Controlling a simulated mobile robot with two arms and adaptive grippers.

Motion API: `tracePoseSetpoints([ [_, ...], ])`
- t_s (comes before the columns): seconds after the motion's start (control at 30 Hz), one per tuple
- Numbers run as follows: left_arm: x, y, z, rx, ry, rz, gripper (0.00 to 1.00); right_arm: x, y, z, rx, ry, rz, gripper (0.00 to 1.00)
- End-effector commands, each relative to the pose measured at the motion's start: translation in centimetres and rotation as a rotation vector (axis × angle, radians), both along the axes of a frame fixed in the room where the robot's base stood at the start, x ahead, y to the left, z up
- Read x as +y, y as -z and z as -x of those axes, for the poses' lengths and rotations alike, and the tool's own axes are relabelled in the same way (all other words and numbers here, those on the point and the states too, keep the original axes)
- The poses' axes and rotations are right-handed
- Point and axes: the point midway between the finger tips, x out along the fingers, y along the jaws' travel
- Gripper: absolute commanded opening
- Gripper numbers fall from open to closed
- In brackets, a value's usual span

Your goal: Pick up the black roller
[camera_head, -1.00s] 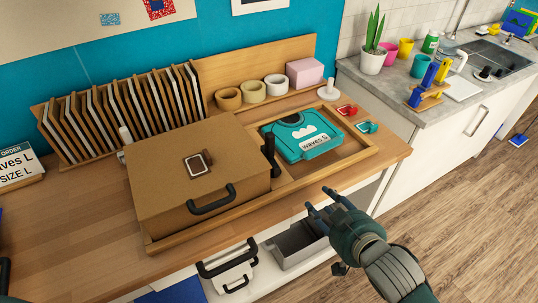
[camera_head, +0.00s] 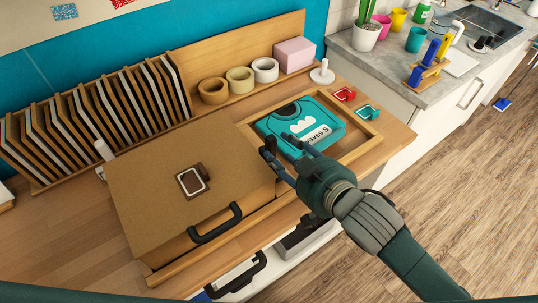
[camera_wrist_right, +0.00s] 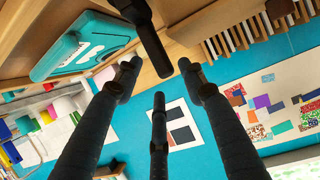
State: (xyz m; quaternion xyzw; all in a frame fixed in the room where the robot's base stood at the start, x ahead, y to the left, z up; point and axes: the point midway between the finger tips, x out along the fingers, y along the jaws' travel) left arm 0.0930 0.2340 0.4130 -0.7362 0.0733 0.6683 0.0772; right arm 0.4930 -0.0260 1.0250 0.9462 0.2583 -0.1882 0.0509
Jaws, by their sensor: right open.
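The black roller (camera_head: 269,147) stands upright between the brown cardboard box (camera_head: 150,190) and the teal case (camera_head: 320,122). In the right wrist view the black roller (camera_wrist_right: 148,32) comes down from the top edge, its end close to the fingertips. My right gripper (camera_head: 284,155) is open beside the roller, its fingers partly overlapping it in the head view. In the right wrist view my right gripper (camera_wrist_right: 160,76) shows its fingers spread, with nothing clamped. I cannot tell whether a finger touches the roller. My left gripper is out of view.
A wooden tray (camera_head: 366,143) borders the case and box on the table. Several tape rolls (camera_head: 240,78), a pink block (camera_head: 295,53) and a white-handled tool (camera_head: 322,73) stand behind. A rack of boards (camera_head: 95,115) is at the left. Open floor lies right.

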Motion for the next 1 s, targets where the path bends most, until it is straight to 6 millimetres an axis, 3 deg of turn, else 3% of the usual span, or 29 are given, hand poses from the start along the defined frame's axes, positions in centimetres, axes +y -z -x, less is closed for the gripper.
tracePoseSetpoints([
  [0.2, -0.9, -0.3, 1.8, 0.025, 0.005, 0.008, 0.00, 0.8, 0.6, -1.5, 0.000, 0.000, 0.001, 0.41],
  [0.53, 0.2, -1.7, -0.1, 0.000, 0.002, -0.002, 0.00, 2.5, 2.3, -5.0, -0.002, 0.001, 0.001, 0.41],
  [0.87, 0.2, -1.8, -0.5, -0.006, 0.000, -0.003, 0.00, 2.8, 2.8, -5.4, 0.000, 0.000, 0.001, 0.41],
  [1.0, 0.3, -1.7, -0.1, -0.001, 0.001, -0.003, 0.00, 2.8, 2.8, -5.4, 0.000, 0.000, 0.001, 0.13],
])
